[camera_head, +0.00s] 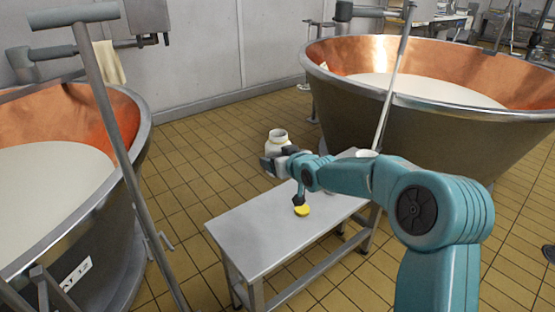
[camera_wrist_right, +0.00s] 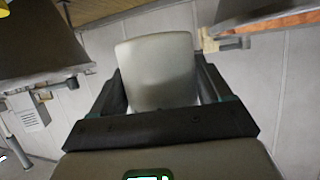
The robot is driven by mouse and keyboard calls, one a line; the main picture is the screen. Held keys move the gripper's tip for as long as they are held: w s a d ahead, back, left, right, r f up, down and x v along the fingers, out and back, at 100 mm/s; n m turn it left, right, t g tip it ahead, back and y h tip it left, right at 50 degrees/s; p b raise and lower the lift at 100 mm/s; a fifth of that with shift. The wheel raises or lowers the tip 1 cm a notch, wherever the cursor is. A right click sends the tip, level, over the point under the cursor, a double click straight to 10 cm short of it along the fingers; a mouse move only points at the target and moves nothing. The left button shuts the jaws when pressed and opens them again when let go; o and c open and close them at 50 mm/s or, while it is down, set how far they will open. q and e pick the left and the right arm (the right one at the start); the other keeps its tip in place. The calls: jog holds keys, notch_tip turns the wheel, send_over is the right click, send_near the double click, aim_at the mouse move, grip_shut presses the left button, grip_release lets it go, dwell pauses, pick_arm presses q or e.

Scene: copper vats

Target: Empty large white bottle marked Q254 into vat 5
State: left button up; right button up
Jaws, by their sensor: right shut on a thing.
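A white bottle (camera_head: 278,139) with an open neck is held upright, as far as I can tell, just beyond the bench's far-left edge. My right gripper (camera_head: 284,160) is shut on it. In the right wrist view the bottle's pale body (camera_wrist_right: 158,70) fills the space between the jaws (camera_wrist_right: 160,95). No Q254 marking is readable. A yellow cap (camera_head: 302,210) is on the bench, under my right forearm. A copper-lined vat (camera_head: 455,125) with white liquid stands at the right; no number shows on it. My left gripper is not in view.
A second vat (camera_head: 115,270) at the left holds white liquid; its label ends in 12. The metal bench (camera_head: 255,235) stands between the vats. A slanted pole (camera_head: 390,85) crosses the right vat's front. Tiled floor (camera_head: 195,145) is clear behind the bench.

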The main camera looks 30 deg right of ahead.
jog(key=s+r+p, duration=0.3)
jog(key=s+p, duration=0.1)
jog(key=s, duration=2.5)
jog(key=shift+p, duration=0.35)
jog(key=shift+s, duration=0.1)
